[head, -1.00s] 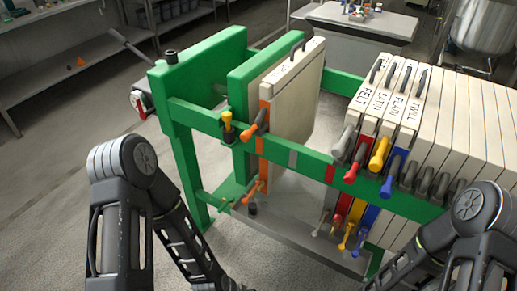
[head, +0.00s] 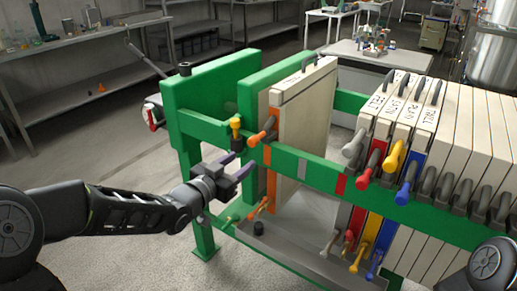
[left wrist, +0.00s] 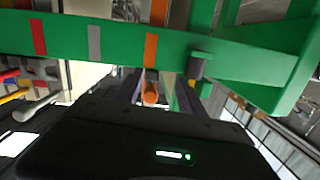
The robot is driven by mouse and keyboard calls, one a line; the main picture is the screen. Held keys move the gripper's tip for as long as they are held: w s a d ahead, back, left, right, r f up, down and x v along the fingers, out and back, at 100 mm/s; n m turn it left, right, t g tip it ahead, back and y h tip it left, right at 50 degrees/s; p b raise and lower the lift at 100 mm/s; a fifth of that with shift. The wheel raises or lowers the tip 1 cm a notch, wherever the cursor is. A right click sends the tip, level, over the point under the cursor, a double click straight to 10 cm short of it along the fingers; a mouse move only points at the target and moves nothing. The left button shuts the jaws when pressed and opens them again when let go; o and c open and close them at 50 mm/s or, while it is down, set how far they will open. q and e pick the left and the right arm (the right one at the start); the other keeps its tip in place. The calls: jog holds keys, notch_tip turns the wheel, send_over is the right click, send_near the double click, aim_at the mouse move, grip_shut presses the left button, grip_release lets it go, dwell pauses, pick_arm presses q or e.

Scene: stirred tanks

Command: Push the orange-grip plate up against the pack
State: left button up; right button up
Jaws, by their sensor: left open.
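The orange-grip plate (head: 308,115) is a cream slab hanging upright on the green frame, beside the green pressing plate (head: 265,95) and apart from the pack. Its upper orange grip (head: 262,131) sticks out over the front rail; the grip also shows in the left wrist view (left wrist: 151,92). The pack (head: 470,130) of cream plates hangs at the right, its near plates with grey, red, yellow and blue grips. My left gripper (head: 238,170) is open and empty, just in front of the rail and below the upper orange grip. My right gripper is out of view.
The green front rail (head: 310,169) runs across the frame, with red and grey marks on it. A clear gap lies between the orange-grip plate and the pack. A metal drip tray (head: 290,255) lies underneath. A yellow-topped knob (head: 236,124) stands left of the orange grip.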

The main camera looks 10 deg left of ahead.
pick_arm(q)
jog(key=m+h, duration=0.2)
send_near(259, 135)
jog(key=shift+w+d+f+t, duration=0.2)
jog(key=shift+w+d, duration=0.1)
jog(key=shift+w, duration=0.15)
jog(key=shift+w+d+f+t, duration=0.1)
jog(key=shift+w+d+f, duration=0.15)
jog(key=shift+w, duration=0.2)
jog(key=x, duration=0.8)
jog(key=shift+a+f, duration=0.1)
jog(key=shift+a, duration=0.05)
jog(key=shift+c, duration=0.5)
jog(key=c, duration=0.9)
grip_shut()
jog(key=shift+a+y, duration=0.2)
jog(key=shift+y, duration=0.2)
